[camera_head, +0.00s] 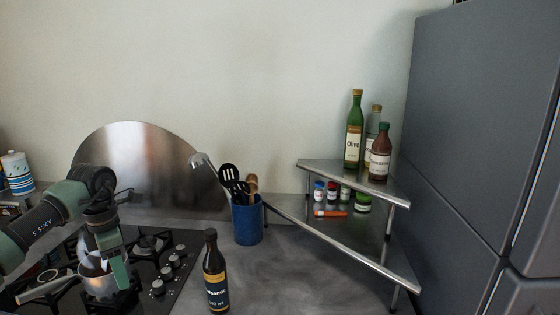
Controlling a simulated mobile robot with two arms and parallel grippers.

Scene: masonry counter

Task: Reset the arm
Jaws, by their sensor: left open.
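My left arm comes in from the left edge in grey-green and black. Its gripper (108,268) hangs over the gas hob at the lower left, pointing down. The gripper is open, with a green finger showing in front of a small metal pan (97,285). I cannot tell whether the finger touches the pan. I see nothing held between the fingers. My right gripper is not in view.
A dark bottle (215,278) stands on the counter right of the hob (180,262). Behind it is a blue utensil holder (246,222). A metal corner shelf (350,240) carries bottles and small jars. A tall grey cabinet (480,130) closes off the right.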

